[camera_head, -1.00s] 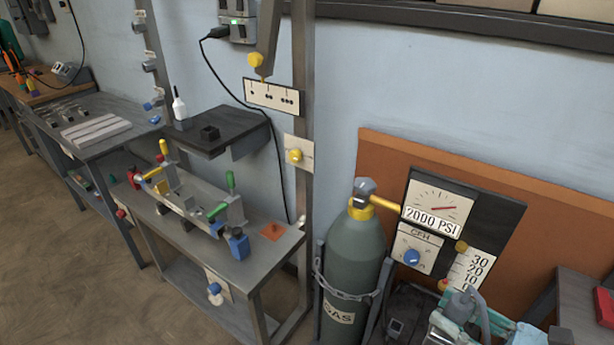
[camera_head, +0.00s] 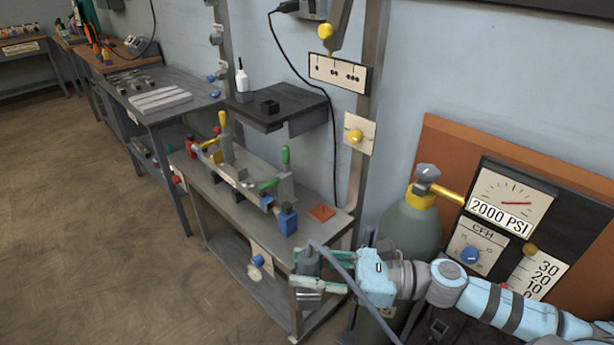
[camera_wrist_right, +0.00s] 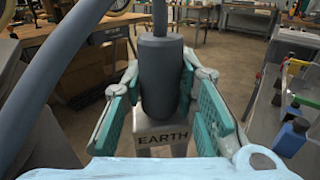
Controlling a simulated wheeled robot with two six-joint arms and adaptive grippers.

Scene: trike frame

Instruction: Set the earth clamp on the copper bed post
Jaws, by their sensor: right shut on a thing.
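The earth clamp (camera_head: 308,262) has a dark grey cylindrical body and a cable. My right gripper (camera_head: 316,276) is shut on it and holds it in the air at the front right corner of the welding table. In the right wrist view the clamp's dark handle (camera_wrist_right: 160,75) stands between the teal finger pads, above a grey part marked EARTH. A copper-coloured square piece (camera_head: 321,212) lies on the table's right end, beyond and apart from the clamp. I cannot make out a tall post on it. My left gripper is not in view.
A fixture with yellow, red, green and blue clamps (camera_head: 240,175) fills the table left of the copper piece. A gas cylinder (camera_head: 410,225) stands right of the table, close to my right arm. A dark shelf (camera_head: 285,115) hangs above the table.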

